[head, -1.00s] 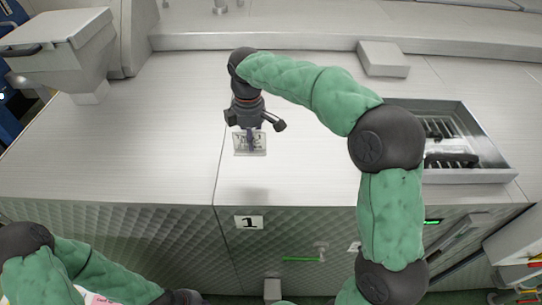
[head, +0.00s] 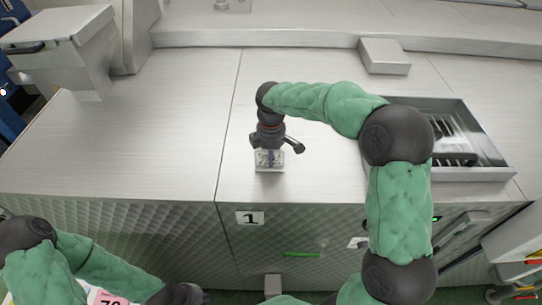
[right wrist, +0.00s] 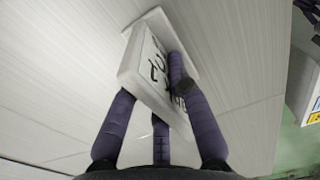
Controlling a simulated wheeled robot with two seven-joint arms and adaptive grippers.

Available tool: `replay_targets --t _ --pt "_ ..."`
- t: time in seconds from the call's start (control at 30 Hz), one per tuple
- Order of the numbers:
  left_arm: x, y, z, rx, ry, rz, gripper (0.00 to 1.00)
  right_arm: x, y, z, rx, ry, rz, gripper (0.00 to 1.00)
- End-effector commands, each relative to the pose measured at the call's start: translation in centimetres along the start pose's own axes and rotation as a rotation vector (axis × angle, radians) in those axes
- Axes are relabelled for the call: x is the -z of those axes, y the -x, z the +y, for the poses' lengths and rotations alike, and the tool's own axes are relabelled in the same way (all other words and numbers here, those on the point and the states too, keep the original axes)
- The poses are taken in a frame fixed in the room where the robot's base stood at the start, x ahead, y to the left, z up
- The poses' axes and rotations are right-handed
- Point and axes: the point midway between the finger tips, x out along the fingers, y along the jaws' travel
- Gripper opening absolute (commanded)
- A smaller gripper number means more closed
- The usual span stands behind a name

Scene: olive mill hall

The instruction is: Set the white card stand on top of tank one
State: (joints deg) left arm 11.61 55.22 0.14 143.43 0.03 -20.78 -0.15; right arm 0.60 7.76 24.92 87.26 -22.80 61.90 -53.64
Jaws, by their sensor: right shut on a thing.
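The white card stand (head: 269,167), with dark writing on its face, is held in my right gripper (head: 270,153). In the right wrist view, the purple fingers (right wrist: 165,100) are closed around the card stand (right wrist: 146,68). It is over the front part of the steel top of tank one (head: 310,180), right of the seam and behind the "1" plate (head: 250,218). The stand is upright and very low; I cannot tell whether its base touches the top. My left gripper (head: 182,294) is at the bottom edge, below the front panel, its fingers unclear.
A sunken steel tray (head: 490,172) with dark slats lies to the right, partly behind my right arm. A small grey block (head: 384,56) sits at the back. A steel hopper (head: 62,45) stands at the left.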

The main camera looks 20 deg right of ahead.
Motion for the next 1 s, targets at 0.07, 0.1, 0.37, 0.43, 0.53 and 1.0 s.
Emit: replay_targets --t 0.07,0.1,0.37,0.43,0.53,1.0 --pt "0.0 0.0 0.0 0.000 0.000 0.000 0.00 0.0 0.0 0.0 -0.001 0.000 0.000 0.00" --pt "0.0 0.0 0.0 0.000 0.000 0.000 0.00 0.0 0.0 0.0 -0.001 0.000 0.000 0.00" --pt "0.0 -0.2 -0.1 0.000 0.000 0.000 0.00 0.0 -0.3 0.0 0.000 0.000 0.000 0.42" --pt "0.0 -0.2 -0.1 0.000 0.000 0.000 0.00 0.0 -0.2 0.0 0.000 0.000 0.000 0.42" --pt "0.0 -0.2 -0.1 0.000 0.000 0.000 0.00 0.0 -0.2 0.0 0.000 0.000 0.000 0.42" --pt "0.0 -0.5 -0.2 0.000 0.000 0.000 0.00 0.1 4.5 0.2 -0.006 0.001 0.002 0.42"
